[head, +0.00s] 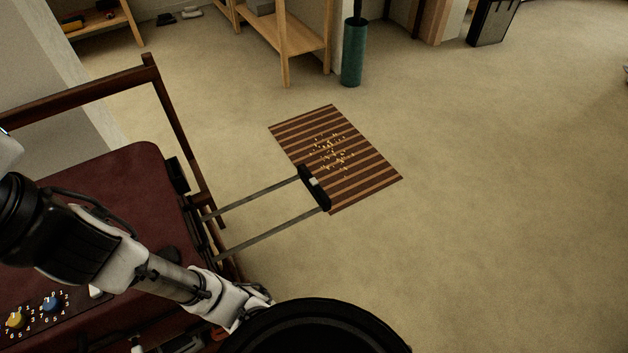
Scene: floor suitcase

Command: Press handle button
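A dark red suitcase (110,195) is at the left, partly covered by my arm. Two thin metal rods run from its right side to a black handle grip (313,188). A small pale button (314,182) shows on the middle of the grip. Nothing touches the grip or button. My arm crosses the suitcase from the left edge toward the bottom middle. Its far end passes behind a large black round shape at the bottom, and I see no gripper fingers.
A striped brown mat (365,165) with small yellowish bits lies on the carpet beyond the grip. A dark wooden frame (180,115) stands by the suitcase. A teal cylinder (353,55) and wooden shelf (300,40) stand behind. Carpet at right is clear.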

